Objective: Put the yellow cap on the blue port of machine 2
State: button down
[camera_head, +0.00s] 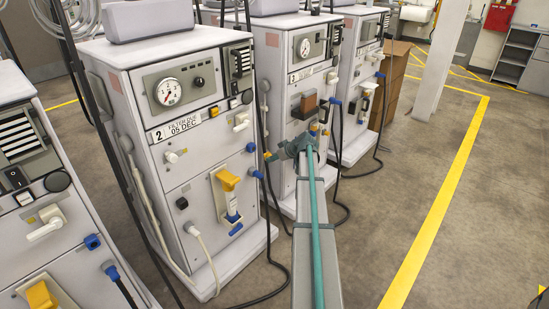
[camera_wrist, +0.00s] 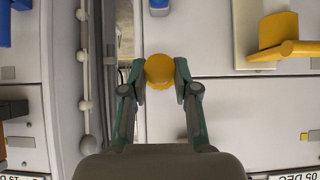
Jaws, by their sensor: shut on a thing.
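The yellow cap (camera_wrist: 160,72) is round and sits between the fingertips of my gripper (camera_wrist: 160,78), which is shut on it. In the head view my gripper (camera_head: 275,156) is just right of machine 2 (camera_head: 190,150), near its front right edge, with a bit of yellow at its tip. Machine 2 is white, with a "2" and "05 DEC" label. Two blue fittings, an upper one (camera_head: 251,147) and a lower one (camera_head: 257,174), are on its right front side. I cannot tell which is the blue port. Its label shows upside down in the wrist view (camera_wrist: 293,175).
A yellow clamp part (camera_head: 228,181) stands out from machine 2's front. Another machine (camera_head: 290,80) stands behind, and one (camera_head: 40,200) is at the left. Dark hoses (camera_head: 275,235) hang close to my arm.

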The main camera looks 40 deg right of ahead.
jog(key=shift+b, duration=0.4)
jog(key=shift+w+a+b, duration=0.2)
jog(key=shift+w, duration=1.25)
jog(key=shift+w+a+b, duration=0.15)
jog(key=shift+w, duration=1.25)
jog(key=shift+b, duration=0.8)
jog(key=shift+w+a, duration=0.2)
jog(key=shift+w, duration=1.1)
jog(key=c, duration=0.8)
grip_release()
jog(key=v, duration=1.2)
